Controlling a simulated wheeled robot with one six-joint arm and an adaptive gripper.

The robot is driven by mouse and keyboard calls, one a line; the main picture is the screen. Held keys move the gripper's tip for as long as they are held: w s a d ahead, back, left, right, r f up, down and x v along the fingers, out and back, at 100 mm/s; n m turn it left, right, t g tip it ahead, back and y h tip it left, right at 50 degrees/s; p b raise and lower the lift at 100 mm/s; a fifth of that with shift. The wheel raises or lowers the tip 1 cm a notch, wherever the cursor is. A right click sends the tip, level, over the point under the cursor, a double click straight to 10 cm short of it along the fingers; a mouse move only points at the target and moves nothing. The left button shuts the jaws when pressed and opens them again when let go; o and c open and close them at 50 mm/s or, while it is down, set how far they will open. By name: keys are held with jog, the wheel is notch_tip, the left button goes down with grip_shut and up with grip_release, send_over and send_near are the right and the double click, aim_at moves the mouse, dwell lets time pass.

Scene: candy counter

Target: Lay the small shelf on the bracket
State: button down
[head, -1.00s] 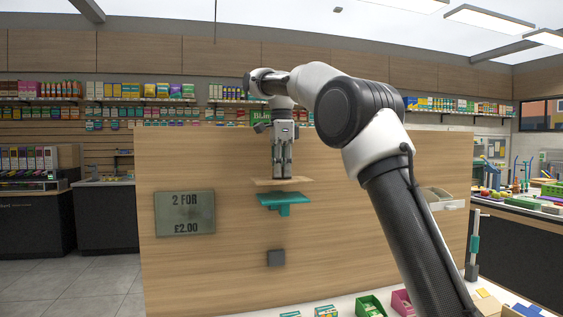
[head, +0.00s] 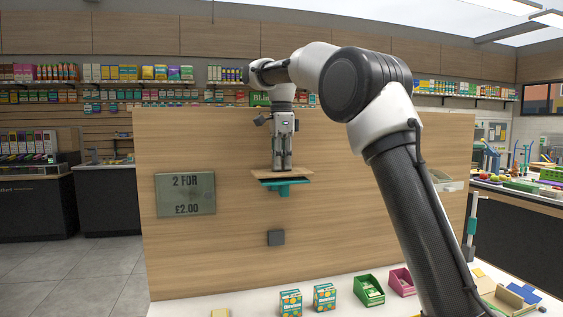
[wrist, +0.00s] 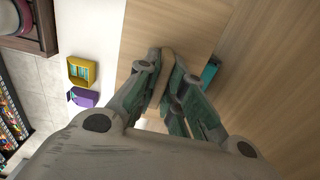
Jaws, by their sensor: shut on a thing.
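The small shelf (head: 262,174) is a thin light-wood board, held roughly level in front of the wooden panel. My gripper (head: 283,167) points down and is shut on a raised tan piece on the shelf's upper side. The shelf also fills the upper middle of the wrist view (wrist: 195,25). The teal bracket (head: 284,190) is fixed to the panel directly under the shelf, which hides most of its top. I cannot tell whether they touch. In the wrist view a bit of the bracket (wrist: 210,73) shows past the shelf's right edge.
A "2 FOR £2.00" sign (head: 186,194) is on the panel (head: 380,220) at left, and a grey block (head: 276,238) is below the bracket. Small boxes (head: 291,302), a green bin (head: 368,290) and a pink bin (head: 401,282) stand on the white counter. The panel around the bracket is clear.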

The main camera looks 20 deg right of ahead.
jog(key=shift+f, duration=0.35)
dwell(0.3)
jog(key=c, duration=1.8)
grip_release()
jog(key=shift+o, duration=0.2)
jog(key=shift+r, duration=3.5)
jog(key=shift+o, duration=0.2)
jog(key=o, duration=0.5)
